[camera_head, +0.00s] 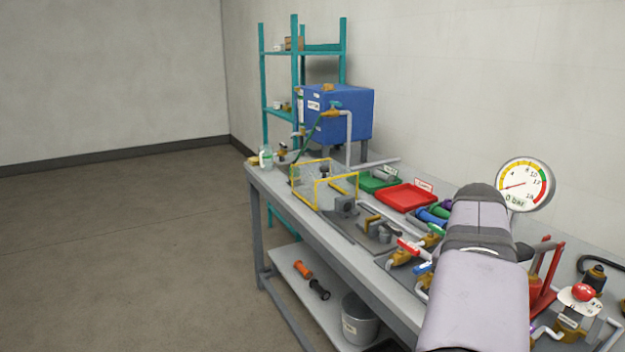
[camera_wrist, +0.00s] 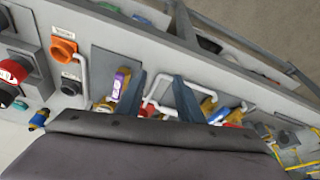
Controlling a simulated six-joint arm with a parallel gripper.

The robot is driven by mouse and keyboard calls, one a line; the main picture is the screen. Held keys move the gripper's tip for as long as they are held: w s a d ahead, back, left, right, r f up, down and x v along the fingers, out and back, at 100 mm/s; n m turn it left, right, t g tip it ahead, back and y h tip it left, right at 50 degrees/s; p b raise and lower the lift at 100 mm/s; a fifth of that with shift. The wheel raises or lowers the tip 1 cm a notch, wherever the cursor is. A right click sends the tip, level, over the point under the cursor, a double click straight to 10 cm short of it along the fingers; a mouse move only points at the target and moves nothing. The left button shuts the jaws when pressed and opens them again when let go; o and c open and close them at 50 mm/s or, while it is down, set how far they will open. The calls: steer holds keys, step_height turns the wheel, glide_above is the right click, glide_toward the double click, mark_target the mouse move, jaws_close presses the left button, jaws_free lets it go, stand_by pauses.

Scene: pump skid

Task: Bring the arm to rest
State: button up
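My gripper (camera_wrist: 160,84) shows in the wrist view as two dark blue-grey fingers standing apart, with a clear gap between them. It is open, and nothing is held in it. Behind the gap, pale pipework of the skid shows, and I cannot tell how far away it is. A purple-handled valve (camera_wrist: 121,82) is just left of the left finger. In the head view my grey arm reaches over the right part of the bench (camera_head: 285,201). It hides part of the bench there, and my gripper does not show in that view.
Red- and blue-handled valves (camera_head: 408,246) stand left of my arm, with a pressure gauge (camera_head: 524,185) behind it. A red tray (camera_head: 405,198), a yellow-framed guard (camera_head: 324,186) and a blue tank (camera_head: 338,112) are farther along. The floor (camera_head: 130,250) at left is clear.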

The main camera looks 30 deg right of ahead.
steer(key=w+a+f+n+y, duration=0.1)
steer(key=w+a+f+n, duration=0.4)
steer(key=a, duration=0.4)
steer(key=w+a+f+n+y, duration=0.1)
steer(key=w+a+f+n, duration=0.25)
steer(key=a+f, duration=0.45)
steer(key=s+a+f+n+y, duration=0.1)
steer(key=s+a+f+n, duration=0.3)
steer(key=a, duration=0.5)
steer(key=s+a+f+n+y, duration=0.1)
steer(key=s+a+f+n, duration=0.2)
steer(key=a+f, duration=0.45)
step_height(320, 180, up, 20)
steer(key=w+a+p, duration=0.1)
steer(key=p, duration=1.7)
steer(key=shift+a+g, duration=0.2)
steer(key=shift+g, duration=0.1)
